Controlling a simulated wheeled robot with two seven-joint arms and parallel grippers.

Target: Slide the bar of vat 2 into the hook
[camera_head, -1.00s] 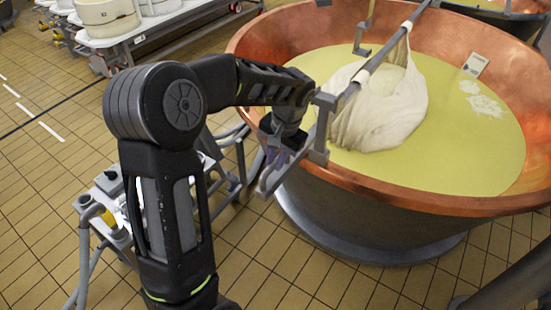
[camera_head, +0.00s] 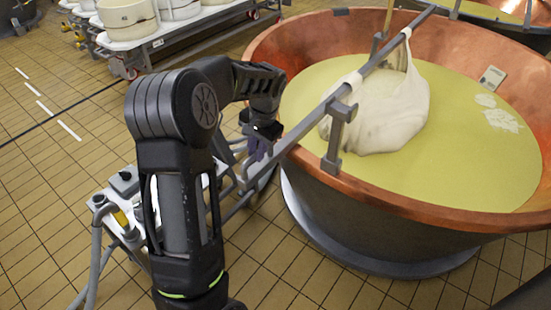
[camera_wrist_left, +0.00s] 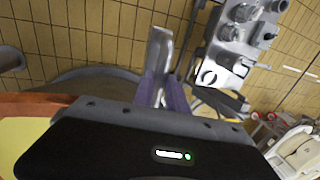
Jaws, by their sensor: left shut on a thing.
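The long grey bar (camera_head: 300,129) slants across the near-left rim of the copper vat (camera_head: 440,200), its near end sticking out past the rim. A pale cloth bundle (camera_head: 385,115) hangs from it over the yellow liquid. My left gripper (camera_head: 257,148), partly hidden by its wrist, is shut on the bar near its outer end. In the left wrist view its purple fingers (camera_wrist_left: 163,94) close around the bar (camera_wrist_left: 158,50). A grey hook bracket (camera_head: 338,135) stands on the near rim beside the bar; I cannot tell whether they touch. My right gripper is not seen.
A white-topped machine with hoses (camera_head: 125,190) stands on the tiled floor left of the vat, behind my left arm. A cart with white tubs (camera_head: 130,20) is at the upper left. Another vat (camera_head: 500,15) is at the far right. Floor on the left is clear.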

